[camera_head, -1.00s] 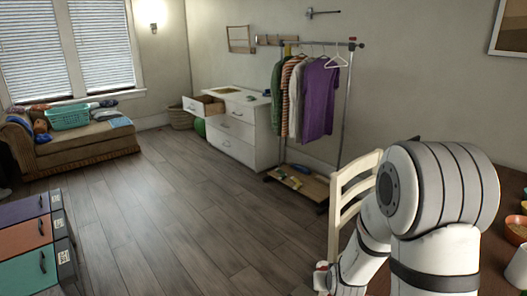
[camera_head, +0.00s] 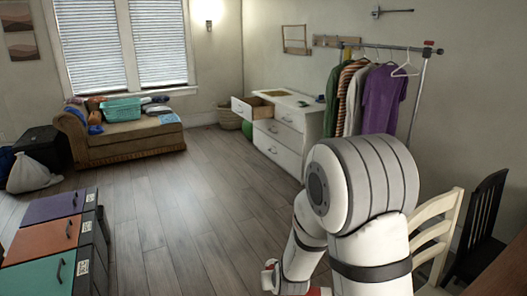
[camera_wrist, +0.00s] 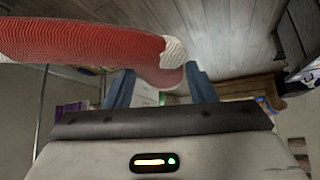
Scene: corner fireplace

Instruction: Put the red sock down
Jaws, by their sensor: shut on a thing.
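The red sock (camera_wrist: 80,42), ribbed and with a cream patch (camera_wrist: 173,62) at its right end, crosses the upper left of the wrist view. My gripper (camera_wrist: 160,82) has its two blue fingers on either side of that right end and is shut on the sock. The rest of the sock hangs off to the left, past the edge of the wrist view. In the head view my arm hides most of the gripper, and only small red bits show at the bottom edge; I cannot tell whether they are the sock.
A cabinet with purple, orange and teal fronts (camera_head: 52,238) stands at lower left. A couch (camera_head: 130,145) holds a teal basket (camera_head: 122,109) and clothes. A white dresser (camera_head: 285,140) has a drawer open. A clothes rack (camera_head: 420,95) and chairs stand right. The middle floor is clear.

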